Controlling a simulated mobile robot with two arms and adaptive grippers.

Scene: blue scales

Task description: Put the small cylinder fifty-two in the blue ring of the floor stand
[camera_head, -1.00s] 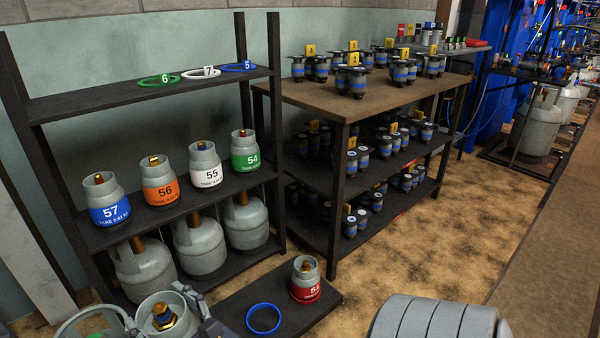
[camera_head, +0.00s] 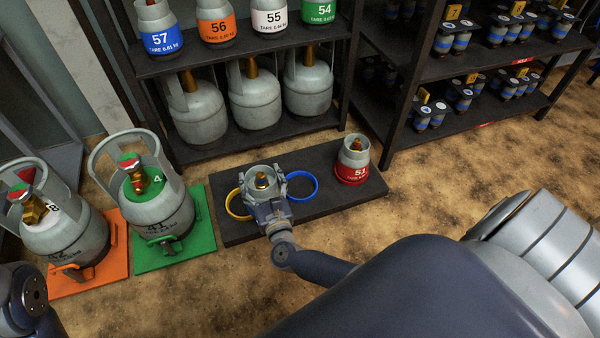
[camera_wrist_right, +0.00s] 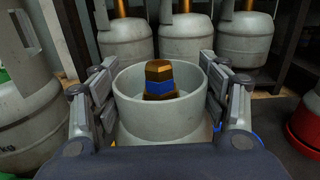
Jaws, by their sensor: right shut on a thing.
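The floor stand (camera_head: 345,200) is a low dark board. Its blue ring (camera_head: 316,188) lies empty in the middle, partly behind my right gripper. A small grey cylinder (camera_head: 251,172) with a brass valve is in my right gripper (camera_head: 265,186); its number is hidden. The wrist view shows its open collar (camera_wrist_right: 160,115) between the two jaws (camera_wrist_right: 162,105), which are shut on it, and a blue band on the valve. In the head view the cylinder appears between the yellow ring (camera_head: 231,205) and the blue ring; its height above the stand is unclear. My left gripper is out of view.
A small red-based cylinder (camera_head: 354,155) stands at the stand's right end. Large cylinders (camera_head: 165,215) stand on green (camera_head: 196,245) and orange (camera_head: 115,268) mats at left. A shelf rack (camera_head: 165,65) with numbered cylinders is behind. Open floor lies in front.

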